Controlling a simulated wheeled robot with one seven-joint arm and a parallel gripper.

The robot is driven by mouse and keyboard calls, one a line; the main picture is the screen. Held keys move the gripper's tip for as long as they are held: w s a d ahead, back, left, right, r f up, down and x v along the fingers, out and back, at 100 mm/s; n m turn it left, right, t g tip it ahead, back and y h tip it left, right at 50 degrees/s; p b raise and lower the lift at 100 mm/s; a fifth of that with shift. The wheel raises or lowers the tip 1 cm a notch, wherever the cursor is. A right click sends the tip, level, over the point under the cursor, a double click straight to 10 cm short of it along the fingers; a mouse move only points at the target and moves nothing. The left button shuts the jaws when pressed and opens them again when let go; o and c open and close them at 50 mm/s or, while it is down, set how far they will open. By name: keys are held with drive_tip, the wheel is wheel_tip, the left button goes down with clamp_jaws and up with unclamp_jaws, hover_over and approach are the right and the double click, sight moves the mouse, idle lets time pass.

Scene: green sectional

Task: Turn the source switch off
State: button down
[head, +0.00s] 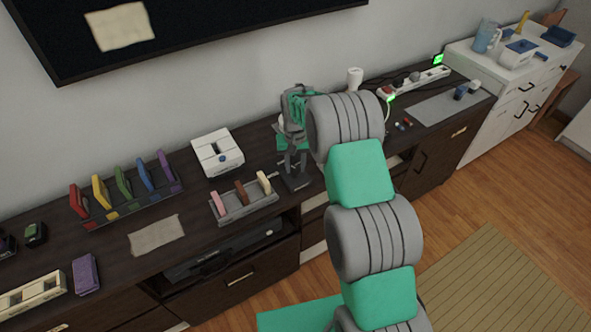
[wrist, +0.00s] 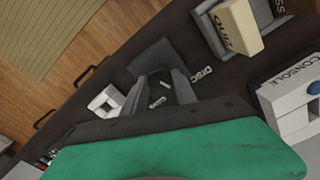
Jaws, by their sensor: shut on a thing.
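My gripper (head: 291,168) reaches down to a low dark unit (head: 299,184) near the front edge of the dark cabinet, which I take to be the source switch. In the wrist view, my gripper's fingers (wrist: 166,86) are around this dark unit (wrist: 153,56), shut on part of it. A label reading DISC (wrist: 202,74) lies just beside the fingers. The gripped part is mostly hidden by the fingers, and its setting cannot be told.
A white console box (head: 217,153) with a blue button stands to the left. A grey tray (head: 240,210) of upright cartridges is at front left, close to my gripper. A rack of coloured cases (head: 125,193) lies farther left. A power strip (head: 415,83) is at back right.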

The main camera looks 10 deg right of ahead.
sight(295, 169)
drive_tip(key=shift+m+b, duration=0.95)
drive_tip(key=shift+m, duration=0.95)
drive_tip(key=c, duration=1)
unclamp_jaws()
wheel_tip(295, 169, up, 8)
drive_tip(key=shift+f+b, duration=0.1)
drive_tip(key=shift+b, duration=0.5)
